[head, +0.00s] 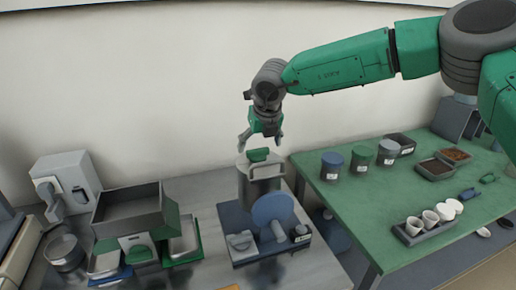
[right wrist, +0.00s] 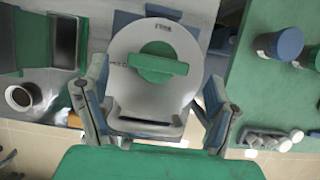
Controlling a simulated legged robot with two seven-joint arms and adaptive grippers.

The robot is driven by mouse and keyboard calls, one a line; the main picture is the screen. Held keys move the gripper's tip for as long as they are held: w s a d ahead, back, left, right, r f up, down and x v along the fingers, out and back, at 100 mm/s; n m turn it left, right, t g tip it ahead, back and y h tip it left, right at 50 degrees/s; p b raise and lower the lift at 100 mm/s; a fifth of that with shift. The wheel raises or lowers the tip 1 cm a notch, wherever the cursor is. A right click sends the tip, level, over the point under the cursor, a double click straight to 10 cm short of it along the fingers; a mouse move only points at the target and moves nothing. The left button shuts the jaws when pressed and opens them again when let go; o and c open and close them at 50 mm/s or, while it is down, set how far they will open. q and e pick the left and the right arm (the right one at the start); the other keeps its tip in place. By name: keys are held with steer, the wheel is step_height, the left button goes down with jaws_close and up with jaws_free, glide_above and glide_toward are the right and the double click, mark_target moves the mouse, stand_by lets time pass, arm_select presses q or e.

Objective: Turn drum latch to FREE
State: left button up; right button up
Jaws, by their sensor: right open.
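The drum (head: 262,183) is a grey cylinder standing on a blue base, with a round pale lid on top. The drum latch is a green bar (head: 258,154) on the lid. In the right wrist view the latch (right wrist: 152,68) lies nearly level across a green disc on the lid (right wrist: 190,50). Small dark lettering sits at the lid's top and left edges, too blurred to read surely. The bar's left end points toward the left lettering. My right gripper (head: 261,141) points down just above the latch, open and apart from it. My left gripper is not in view.
The drum's blue base (head: 244,250) carries a blue disc (head: 272,208) in front. An open grey box (head: 128,212) stands left. On the green table (head: 350,205) at right are lidded jars (head: 331,165) and a tray of white cups (head: 412,236). The wall behind is bare.

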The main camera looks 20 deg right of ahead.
mark_target(258, 154)
steer(key=shift+x, duration=1.4)
steer(key=shift+a, duration=0.1)
steer(key=c, duration=1.2)
